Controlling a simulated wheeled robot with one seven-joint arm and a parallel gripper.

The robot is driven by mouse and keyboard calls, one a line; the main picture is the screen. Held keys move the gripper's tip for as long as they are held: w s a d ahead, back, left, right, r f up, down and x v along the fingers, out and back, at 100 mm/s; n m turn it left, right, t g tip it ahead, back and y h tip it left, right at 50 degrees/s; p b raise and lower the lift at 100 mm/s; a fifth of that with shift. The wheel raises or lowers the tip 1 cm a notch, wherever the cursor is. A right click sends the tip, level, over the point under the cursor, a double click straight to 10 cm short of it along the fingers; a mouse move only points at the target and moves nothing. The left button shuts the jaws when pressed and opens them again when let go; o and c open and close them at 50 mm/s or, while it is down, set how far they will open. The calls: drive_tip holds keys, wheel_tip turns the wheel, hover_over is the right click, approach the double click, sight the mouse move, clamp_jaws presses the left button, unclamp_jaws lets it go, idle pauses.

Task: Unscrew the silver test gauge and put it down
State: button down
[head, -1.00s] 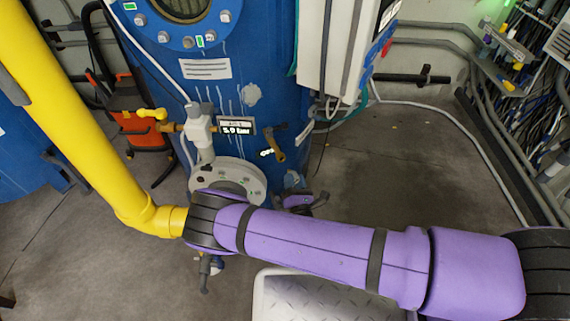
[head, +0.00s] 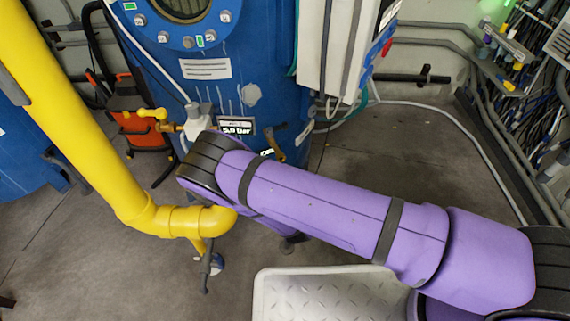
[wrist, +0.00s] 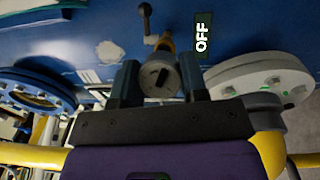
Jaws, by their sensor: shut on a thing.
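My gripper (wrist: 159,78) is in the wrist view, with its two dark fingers closed on either side of a round grey, silver-looking body. I take this to be the silver test gauge (wrist: 158,80); a dark slot-like mark shows on its near face. A brass fitting (wrist: 168,43) shows just behind it; I cannot tell whether they are still joined. In the head view my purple arm hides the gripper and gauge.
A blue tank (head: 245,70) stands behind, with a 5.0 bar display (head: 238,126). A yellow pipe (head: 85,130) runs close at the left. A white-rimmed tread plate (head: 330,297) lies in front. Grey floor (head: 400,170) is open at right.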

drive_tip(key=m+g, duration=0.2)
drive_tip(key=m, duration=0.2)
drive_tip(key=shift+m, duration=0.3)
drive_tip(key=m+g+y, duration=0.1)
drive_tip(key=m, duration=0.2)
drive_tip(key=shift+m+g, duration=0.4)
drive_tip(key=s+d, duration=0.3)
drive_tip(key=s, duration=0.8)
drive_tip(key=shift+s, duration=0.3)
idle(1.3)
drive_tip(key=shift+d, duration=0.1)
idle(0.3)
drive_tip(key=w+d+r, duration=0.8)
drive_tip(key=w, duration=0.3)
drive_tip(key=w+d+r, duration=0.2)
drive_tip(key=d+r, duration=0.2)
drive_tip(key=d, duration=0.3)
drive_tip(key=w+d+r+m+h, duration=0.1)
drive_tip(key=w+d+r, duration=0.2)
drive_tip(key=d+r, duration=0.2)
drive_tip(key=d, duration=0.3)
drive_tip(key=shift+w+r, duration=0.25)
drive_tip(key=shift+r, duration=0.05)
